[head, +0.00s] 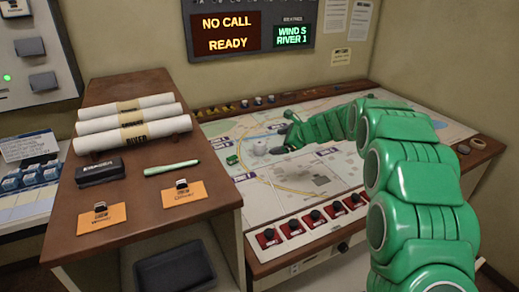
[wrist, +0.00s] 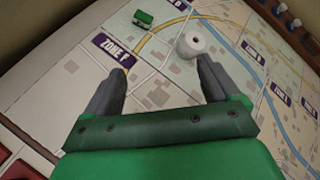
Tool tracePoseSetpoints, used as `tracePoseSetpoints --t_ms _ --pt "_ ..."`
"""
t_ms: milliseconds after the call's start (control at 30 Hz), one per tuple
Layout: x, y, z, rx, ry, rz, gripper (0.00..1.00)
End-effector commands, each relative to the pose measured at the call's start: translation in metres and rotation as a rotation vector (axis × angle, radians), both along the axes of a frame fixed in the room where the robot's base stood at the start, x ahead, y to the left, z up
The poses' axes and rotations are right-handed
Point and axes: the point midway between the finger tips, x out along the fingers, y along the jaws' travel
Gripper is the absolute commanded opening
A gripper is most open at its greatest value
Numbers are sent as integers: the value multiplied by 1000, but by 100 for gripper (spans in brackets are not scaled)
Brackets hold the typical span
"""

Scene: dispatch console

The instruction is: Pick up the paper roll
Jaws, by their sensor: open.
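A small white paper roll (head: 259,147) stands on the map table (head: 350,182), left of my gripper (head: 281,134) in the head view. In the wrist view the paper roll (wrist: 193,43) shows a dark hole in its top. It lies just beyond the tip of the right finger, not between the fingers. My gripper (wrist: 160,67) is open and empty above the map. I cannot tell whether the right fingertip touches the roll.
A small green vehicle (head: 232,160) sits on the map left of the roll. Red switches (head: 312,216) line the table's front edge. A wooden shelf (head: 140,225) at left holds rolled maps (head: 140,134), a black case (head: 100,171) and a green marker (head: 171,168).

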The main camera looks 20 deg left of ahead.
Motion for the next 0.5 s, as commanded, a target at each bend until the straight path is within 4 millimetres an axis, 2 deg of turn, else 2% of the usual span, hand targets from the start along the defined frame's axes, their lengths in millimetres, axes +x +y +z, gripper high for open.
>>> tracePoseSetpoints --t_ms 33,100,500 --pt "9 6 -9 19 16 -21 89" --pt "22 14 -15 51 35 -56 89" --pt "81 55 -69 231 177 -247 89"
